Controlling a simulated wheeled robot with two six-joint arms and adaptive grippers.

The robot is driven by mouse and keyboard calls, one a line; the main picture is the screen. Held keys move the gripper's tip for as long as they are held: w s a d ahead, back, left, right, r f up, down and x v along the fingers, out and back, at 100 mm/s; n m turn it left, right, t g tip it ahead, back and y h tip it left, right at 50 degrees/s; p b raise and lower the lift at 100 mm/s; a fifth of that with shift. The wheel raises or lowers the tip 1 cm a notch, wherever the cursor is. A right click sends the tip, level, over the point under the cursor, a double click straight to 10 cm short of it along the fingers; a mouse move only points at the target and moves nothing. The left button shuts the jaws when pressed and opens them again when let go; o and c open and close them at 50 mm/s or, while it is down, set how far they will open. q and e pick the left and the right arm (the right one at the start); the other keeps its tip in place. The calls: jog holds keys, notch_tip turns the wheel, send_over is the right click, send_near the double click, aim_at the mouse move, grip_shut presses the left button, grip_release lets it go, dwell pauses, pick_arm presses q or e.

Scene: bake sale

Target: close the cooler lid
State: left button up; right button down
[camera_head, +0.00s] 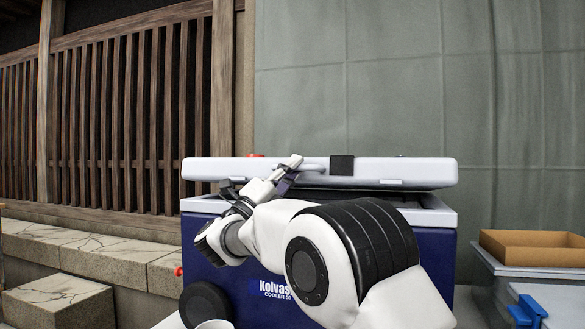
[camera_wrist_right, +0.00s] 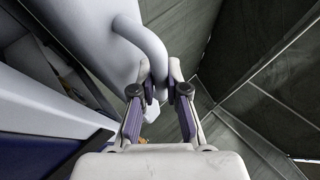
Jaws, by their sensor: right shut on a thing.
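The cooler (camera_head: 436,260) is a blue box with a white rim. Its white lid (camera_head: 400,171) is partly open, with a dark gap between lid and rim in the head view. My right gripper (camera_head: 288,168) is at the lid's front edge. In the wrist view my right gripper (camera_wrist_right: 160,88) is shut on the lid's curved white handle (camera_wrist_right: 150,42), and the lid's pale surface (camera_wrist_right: 80,30) lies to the left. My right arm hides much of the cooler's front. My left gripper is not in view.
A brown open cardboard box (camera_head: 530,239) sits on a grey container (camera_head: 484,258) at the right, with a blue object (camera_head: 527,312) in front. Stone steps (camera_head: 110,262) and a slatted wooden wall are at the left. A grey-green panelled wall stands behind the cooler.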

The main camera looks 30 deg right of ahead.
jog(key=shift+f, duration=0.2)
jog(key=c, duration=1.4)
grip_release()
jog(key=shift+d, duration=0.1)
jog(key=shift+c, duration=0.2)
jog(key=v, duration=1.2)
